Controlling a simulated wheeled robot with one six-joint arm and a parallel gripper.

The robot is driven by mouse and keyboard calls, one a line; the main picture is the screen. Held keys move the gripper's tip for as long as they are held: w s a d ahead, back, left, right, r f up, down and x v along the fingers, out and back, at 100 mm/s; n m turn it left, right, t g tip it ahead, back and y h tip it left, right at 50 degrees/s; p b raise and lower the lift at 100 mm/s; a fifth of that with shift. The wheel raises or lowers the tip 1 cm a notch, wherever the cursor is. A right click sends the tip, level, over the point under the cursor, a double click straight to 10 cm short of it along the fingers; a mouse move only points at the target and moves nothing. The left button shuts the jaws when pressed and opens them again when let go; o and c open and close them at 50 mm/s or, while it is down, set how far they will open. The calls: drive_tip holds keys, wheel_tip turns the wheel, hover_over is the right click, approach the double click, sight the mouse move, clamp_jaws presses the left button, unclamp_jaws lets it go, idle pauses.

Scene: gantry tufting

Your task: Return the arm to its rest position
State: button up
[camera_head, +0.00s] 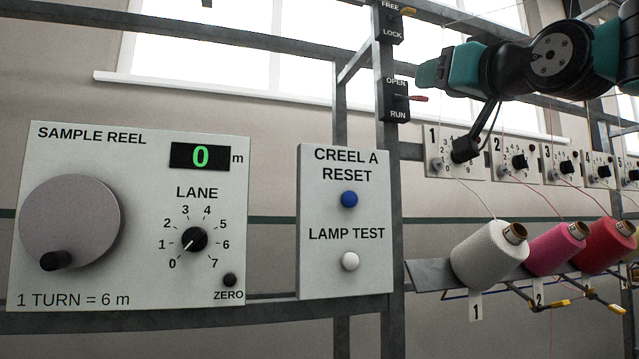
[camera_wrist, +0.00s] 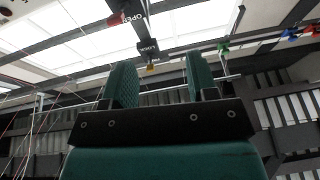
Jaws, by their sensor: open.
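My gripper (camera_head: 430,72) is at the upper right of the head view, pointing left, beside the grey post with the OPEN/RUN switch (camera_head: 396,100). In the wrist view my gripper (camera_wrist: 161,82) shows two green fingers set wide apart with nothing between them, so it is open and empty. The arm reaches in from the right edge of the head view, above the numbered dial plates (camera_head: 520,161). The red lever of the OPEN/RUN switch shows just below and left of the gripper tips in the head view, and whether they touch it cannot be told.
The sample reel panel (camera_head: 140,275) stands at left, its display reading 0. The CREEL A RESET panel (camera_head: 345,272) stands at centre. A FREE/LOCK switch (camera_head: 390,22) is above. White (camera_head: 488,255), pink (camera_head: 556,249) and red (camera_head: 604,246) yarn cones sit below the arm, with thin yarns rising.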

drive_tip(key=s+a+f+n+g+h+p, duration=0.15)
drive_tip(key=f+g, duration=0.35)
drive_tip(key=f, duration=0.6)
drive_tip(key=s+a+f+g+y+p, duration=0.1)
drive_tip(key=a+f+g+p, duration=0.3)
drive_tip(key=f, duration=0.8)
drive_tip(key=s+d+f+n+g+h, duration=0.1)
drive_tip(key=s+d+f+g+h, duration=0.1)
drive_tip(key=s+f+g, duration=0.9)
drive_tip(key=s+f+h+p, duration=0.1)
drive_tip(key=s+f, duration=0.8)
drive_tip(key=shift+f+g, duration=0.25)
drive_tip(key=shift+g, duration=0.05)
drive_tip(key=shift+s+n, duration=0.1)
drive_tip(key=shift+n, duration=0.15)
